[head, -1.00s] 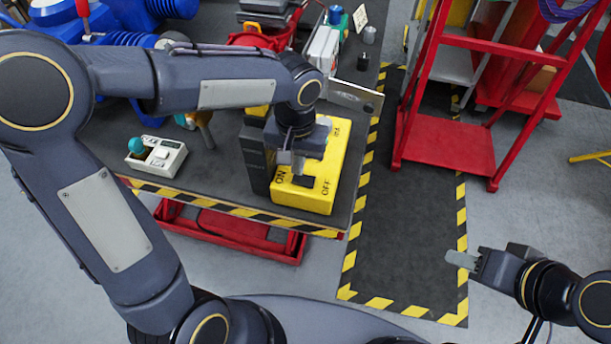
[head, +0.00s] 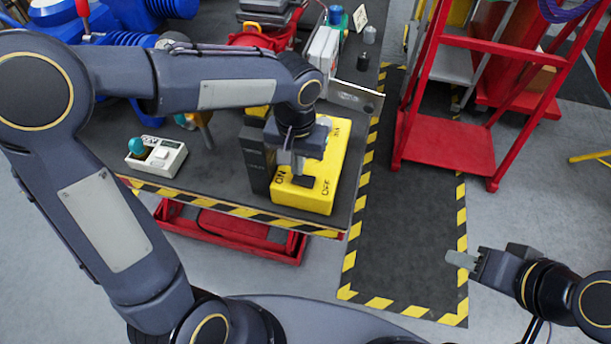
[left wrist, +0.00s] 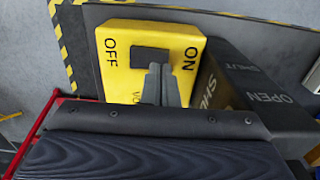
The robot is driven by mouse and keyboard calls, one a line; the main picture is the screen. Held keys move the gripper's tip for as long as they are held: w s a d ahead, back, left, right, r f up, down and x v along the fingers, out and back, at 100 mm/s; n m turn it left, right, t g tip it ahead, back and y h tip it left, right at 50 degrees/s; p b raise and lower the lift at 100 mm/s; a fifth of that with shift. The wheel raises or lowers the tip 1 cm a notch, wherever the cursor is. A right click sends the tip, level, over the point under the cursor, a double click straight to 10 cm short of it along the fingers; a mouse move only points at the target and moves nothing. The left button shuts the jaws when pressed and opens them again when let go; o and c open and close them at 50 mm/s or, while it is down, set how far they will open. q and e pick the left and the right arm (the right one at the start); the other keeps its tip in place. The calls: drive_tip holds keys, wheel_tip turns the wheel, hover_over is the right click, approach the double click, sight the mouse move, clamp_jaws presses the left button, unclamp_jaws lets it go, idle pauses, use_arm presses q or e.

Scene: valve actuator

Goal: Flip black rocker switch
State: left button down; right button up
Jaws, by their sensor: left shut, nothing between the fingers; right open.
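The yellow switch box (head: 322,198) sits near the front right corner of the table, with ON and OFF lettered on its top. The black rocker switch (head: 303,182) is on that top between the two words, partly covered by my gripper. My left gripper (head: 298,172) is shut and empty, pointing down at the switch. In the left wrist view its fingertips (left wrist: 155,68) are at the lower edge of the black rocker switch (left wrist: 150,54), toward the ON side; I cannot tell whether they touch. My right gripper (head: 463,259) is off to the right over the floor, away from the box.
A dark block (head: 257,160) lettered OPEN and SHUT stands directly left of the yellow box. A pale control box (head: 158,157) with a green knob lies further left on the table (head: 220,185). A red cart (head: 445,143) stands right. The striped floor area is clear.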

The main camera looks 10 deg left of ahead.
use_arm(q)
drive_tip(key=shift+f+b, duration=0.75)
drive_tip(key=shift+f, duration=0.2)
idle(0.6)
drive_tip(key=shift+r+p, duration=2.85)
drive_tip(key=shift+r, duration=0.75)
drive_tip(key=shift+f, duration=0.1)
